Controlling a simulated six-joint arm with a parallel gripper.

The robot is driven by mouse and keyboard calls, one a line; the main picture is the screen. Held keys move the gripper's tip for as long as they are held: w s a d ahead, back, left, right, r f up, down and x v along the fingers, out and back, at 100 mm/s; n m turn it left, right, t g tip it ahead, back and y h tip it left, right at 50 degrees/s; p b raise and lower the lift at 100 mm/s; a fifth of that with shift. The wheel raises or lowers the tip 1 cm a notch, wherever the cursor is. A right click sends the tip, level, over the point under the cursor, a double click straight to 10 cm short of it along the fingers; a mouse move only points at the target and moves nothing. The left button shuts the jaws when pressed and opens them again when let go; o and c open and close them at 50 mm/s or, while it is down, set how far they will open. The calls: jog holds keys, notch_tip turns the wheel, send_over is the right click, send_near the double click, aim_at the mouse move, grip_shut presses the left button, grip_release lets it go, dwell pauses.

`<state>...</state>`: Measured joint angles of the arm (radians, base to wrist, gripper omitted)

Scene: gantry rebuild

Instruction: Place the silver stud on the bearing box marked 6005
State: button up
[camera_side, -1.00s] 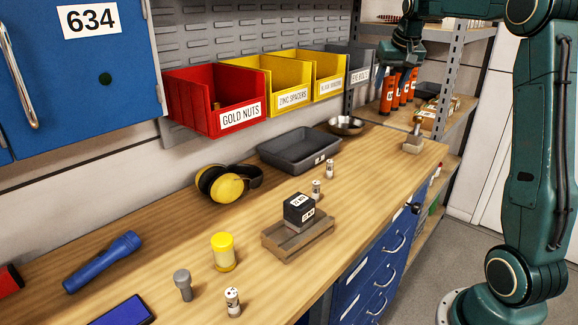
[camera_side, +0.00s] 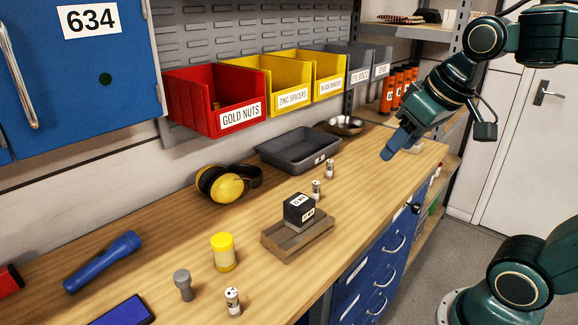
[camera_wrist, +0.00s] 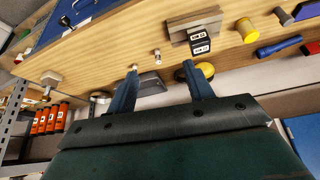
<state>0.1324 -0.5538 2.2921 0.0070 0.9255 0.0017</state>
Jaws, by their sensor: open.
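My gripper (camera_side: 390,150) is above the right end of the bench in the side view. In the wrist view its two blue fingers (camera_wrist: 168,76) are spread apart with nothing held between them. A black box with white labels (camera_side: 298,207) sits on a wooden block; its lettering is too small to read surely. The box also shows in the wrist view (camera_wrist: 200,42). Small silver labelled cylinders stand at the right (camera_side: 330,168), beside it (camera_side: 316,189) and at the front (camera_side: 233,301). A grey headed stud (camera_side: 183,284) stands at the front left. I cannot tell which is the silver stud.
A dark tray (camera_side: 290,157) and metal bowl (camera_side: 346,125) are at the back. Bins (camera_side: 215,100) hang above. Orange bottles (camera_side: 395,90) stand on the shelf.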

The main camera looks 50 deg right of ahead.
jog(key=s+a+f+n, duration=0.1)
jog(key=s+a+f, duration=0.2)
jog(key=s+f, duration=0.1)
jog(key=shift+s+a+n+y, duration=0.15)
jog(key=shift+s+n+y, duration=0.2)
jog(key=shift+s, duration=0.5)
